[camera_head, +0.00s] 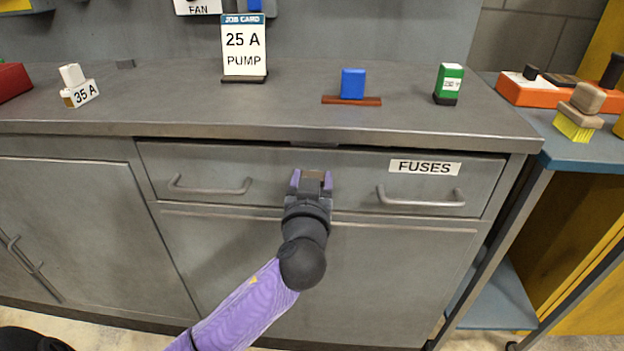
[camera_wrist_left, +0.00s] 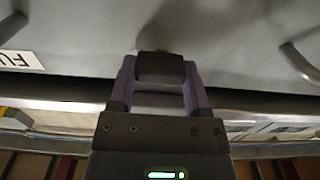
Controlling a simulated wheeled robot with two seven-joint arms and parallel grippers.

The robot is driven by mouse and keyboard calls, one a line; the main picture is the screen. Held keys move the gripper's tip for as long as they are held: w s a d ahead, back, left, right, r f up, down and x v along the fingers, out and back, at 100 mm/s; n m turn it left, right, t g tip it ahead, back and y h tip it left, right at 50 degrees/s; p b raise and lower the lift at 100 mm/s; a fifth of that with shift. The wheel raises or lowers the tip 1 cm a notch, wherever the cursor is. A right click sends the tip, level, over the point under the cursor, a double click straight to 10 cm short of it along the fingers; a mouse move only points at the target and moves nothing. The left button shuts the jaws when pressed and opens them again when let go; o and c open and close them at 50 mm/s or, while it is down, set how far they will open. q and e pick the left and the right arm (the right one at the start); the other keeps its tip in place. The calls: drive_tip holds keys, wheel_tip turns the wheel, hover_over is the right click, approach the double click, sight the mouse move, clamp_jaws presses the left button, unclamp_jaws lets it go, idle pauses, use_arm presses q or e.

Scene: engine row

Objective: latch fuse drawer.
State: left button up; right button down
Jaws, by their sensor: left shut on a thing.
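The fuse drawer (camera_head: 270,165) is a wide grey front under the counter, with a FUSES label (camera_head: 424,167) and two bar handles. It looks closed or nearly closed, with a dark gap along its top edge. My left gripper (camera_head: 312,180) is at the middle of the drawer front, between the two handles. Its purple fingers are shut on a small dark block (camera_wrist_left: 160,68), seen between them in the left wrist view. How the block joins the drawer is hidden. My right gripper is not in view.
On the counter (camera_head: 180,100) stand a job card reading 25 A PUMP (camera_head: 244,48), a white 35 A fuse (camera_head: 80,90), a blue fuse (camera_head: 353,83) on a brown strip and a green fuse (camera_head: 449,84). A side bench with an orange tray (camera_head: 515,92) stands right.

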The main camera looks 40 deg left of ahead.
use_arm(q)
drive_tip(key=shift+m, duration=0.3)
drive_tip(key=shift+r+m+p, duration=0.15)
drive_tip(key=shift+m+p, duration=0.8)
drive_tip(key=shift+m, duration=0.15)
drive_tip(key=m+p, duration=0.2)
drive_tip(key=m, duration=0.3)
drive_tip(key=shift+d+m, duration=0.1)
drive_tip(key=shift+m, duration=0.2)
drive_tip(key=m+p, duration=0.2)
drive_tip(key=m, duration=0.2)
drive_tip(key=shift+w+f, duration=0.1)
drive_tip(key=shift+f, duration=0.1)
drive_tip(key=m+p, duration=0.1)
drive_tip(key=m, duration=0.2)
drive_tip(key=shift+d, duration=0.1)
drive_tip(key=shift+f+m+p, duration=0.15)
drive_tip(key=shift+m+p, duration=0.2)
drive_tip(key=shift+m, duration=0.75)
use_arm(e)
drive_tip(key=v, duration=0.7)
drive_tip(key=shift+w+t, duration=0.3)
use_arm(q)
drive_tip(key=shift+m, duration=0.3)
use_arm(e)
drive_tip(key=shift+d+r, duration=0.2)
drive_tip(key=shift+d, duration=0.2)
